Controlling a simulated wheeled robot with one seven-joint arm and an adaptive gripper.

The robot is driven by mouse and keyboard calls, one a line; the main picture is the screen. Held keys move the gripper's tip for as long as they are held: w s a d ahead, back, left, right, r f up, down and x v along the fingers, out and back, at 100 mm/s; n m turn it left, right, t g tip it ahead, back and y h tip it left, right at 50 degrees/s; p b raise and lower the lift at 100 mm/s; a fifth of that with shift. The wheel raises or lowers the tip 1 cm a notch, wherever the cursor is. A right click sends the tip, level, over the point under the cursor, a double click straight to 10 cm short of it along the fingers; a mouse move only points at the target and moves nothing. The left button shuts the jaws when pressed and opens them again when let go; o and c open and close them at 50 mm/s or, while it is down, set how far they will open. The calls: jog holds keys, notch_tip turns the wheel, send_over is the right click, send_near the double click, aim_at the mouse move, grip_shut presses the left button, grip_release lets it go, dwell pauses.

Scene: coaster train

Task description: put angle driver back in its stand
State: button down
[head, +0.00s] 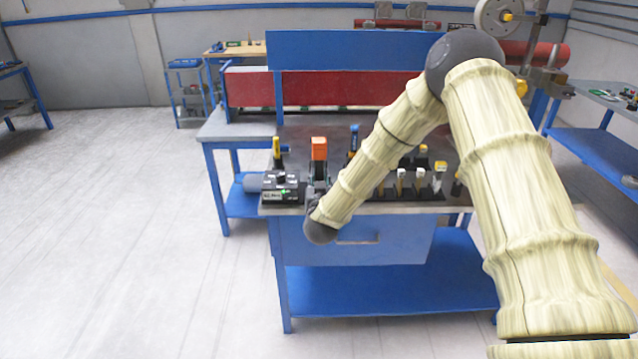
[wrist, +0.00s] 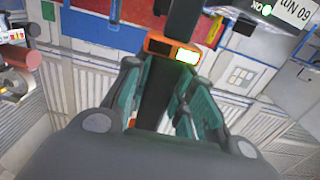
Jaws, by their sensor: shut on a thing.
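The angle driver, as I take it, is a black tool with an orange part (head: 319,148). It stands roughly upright above my gripper (head: 318,178) at the front left of the workbench. In the wrist view the driver's black body (wrist: 156,95) runs between the teal fingers, with an orange band and a small lit panel just beyond them. My gripper is shut on it. Its lower end is hidden by my gripper. I cannot tell which of the dark holders on the bench is its stand.
A blue-handled tool (head: 354,138) stands behind. The workbench (head: 300,209) has a blue lower shelf (head: 390,285). The floor at left is clear.

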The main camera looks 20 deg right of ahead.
jog(key=shift+x, duration=1.85)
jog(key=shift+r, duration=0.3)
jog(key=b+x, duration=0.4)
jog(key=x, duration=0.6)
dwell(4.8)
